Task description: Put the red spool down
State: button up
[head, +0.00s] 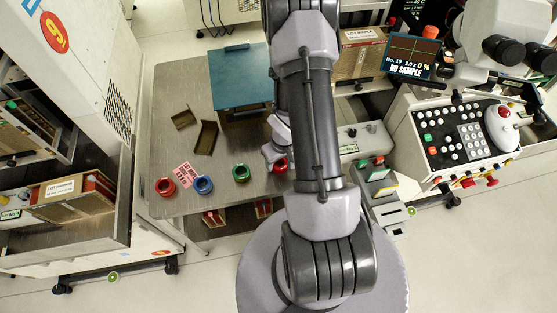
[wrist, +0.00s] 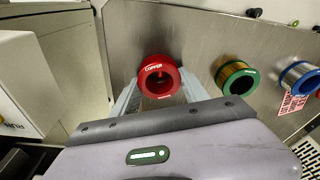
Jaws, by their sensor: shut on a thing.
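A red spool (wrist: 160,78) marked "Copper" sits between the two fingers of my gripper (wrist: 158,92) in the wrist view. The gripper is shut on it. In the head view this red spool (head: 280,165) shows beside my arm, over the right part of the metal table (head: 165,105). My arm hides most of the gripper there. I cannot tell whether the spool touches the table or is just above it.
A green spool (head: 241,173), a blue spool (head: 203,185) and another red spool (head: 164,186) stand in a row to the left. A pink label (head: 184,175) lies among them. Brown trays (head: 206,137) and a teal-topped box (head: 238,78) are behind.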

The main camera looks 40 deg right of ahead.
jog(key=shift+f, duration=0.35)
jog(key=o, duration=1.5)
jog(key=shift+c, duration=0.2)
